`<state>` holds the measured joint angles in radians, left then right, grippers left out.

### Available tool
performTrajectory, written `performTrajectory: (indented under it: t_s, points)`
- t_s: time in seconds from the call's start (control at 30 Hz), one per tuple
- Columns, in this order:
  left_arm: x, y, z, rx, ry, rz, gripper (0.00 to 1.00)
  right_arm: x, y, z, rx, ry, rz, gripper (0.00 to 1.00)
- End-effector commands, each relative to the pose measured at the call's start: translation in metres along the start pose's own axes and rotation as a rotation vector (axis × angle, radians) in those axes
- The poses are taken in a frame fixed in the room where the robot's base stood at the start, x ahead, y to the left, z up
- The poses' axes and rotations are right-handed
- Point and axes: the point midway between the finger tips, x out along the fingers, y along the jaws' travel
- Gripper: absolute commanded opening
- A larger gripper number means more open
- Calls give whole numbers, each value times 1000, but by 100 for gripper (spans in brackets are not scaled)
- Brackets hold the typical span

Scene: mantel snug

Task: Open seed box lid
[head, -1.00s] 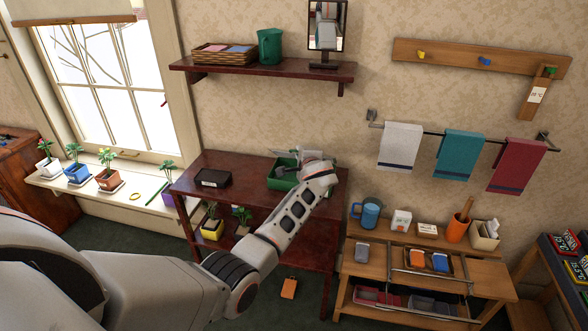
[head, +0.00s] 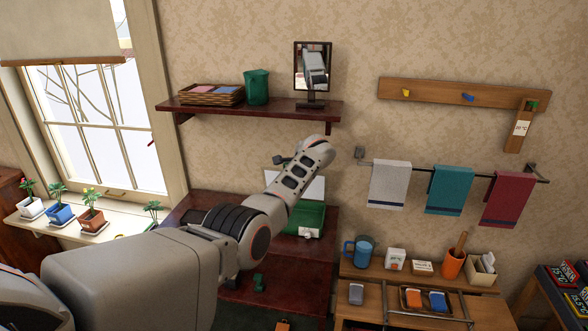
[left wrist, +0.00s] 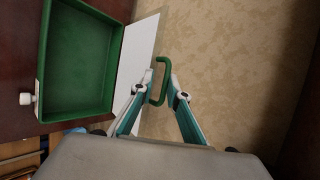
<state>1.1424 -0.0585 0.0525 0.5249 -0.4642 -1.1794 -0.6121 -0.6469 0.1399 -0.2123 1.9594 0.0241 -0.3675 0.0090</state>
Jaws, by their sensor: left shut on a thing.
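The seed box (head: 308,222) is a green open tray on the dark red table, with a white knob on its front. In the left wrist view its empty green inside (left wrist: 75,60) shows, with the knob at left. Its lid (left wrist: 138,55) stands raised along the box's back edge, white face showing; part of the lid shows in the head view (head: 312,188) behind my arm. My left gripper (left wrist: 164,80) is shut on the lid's green handle (left wrist: 164,66). In the head view my left gripper (head: 280,160) is above the box, partly hidden by my wrist. My right gripper is not in view.
A wall shelf (head: 225,109) with a basket, green cup and mirror (head: 313,68) hangs above the table (head: 270,275). Towels (head: 390,185) hang on a rail at right. A wooden bench (head: 372,310) with a mug and small items stands right of the table.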

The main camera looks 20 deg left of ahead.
Motion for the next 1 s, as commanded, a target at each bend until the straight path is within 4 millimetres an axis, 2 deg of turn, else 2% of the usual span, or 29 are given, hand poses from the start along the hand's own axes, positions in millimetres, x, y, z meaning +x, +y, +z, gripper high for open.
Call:
performTrajectory:
  t_s: [0.97, 1.0]
  points:
    - [2, 2, 0, 21, 1, 67, 0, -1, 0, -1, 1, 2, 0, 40]
    - [2, 2, 0, 21, 1, 67, 23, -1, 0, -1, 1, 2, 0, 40]
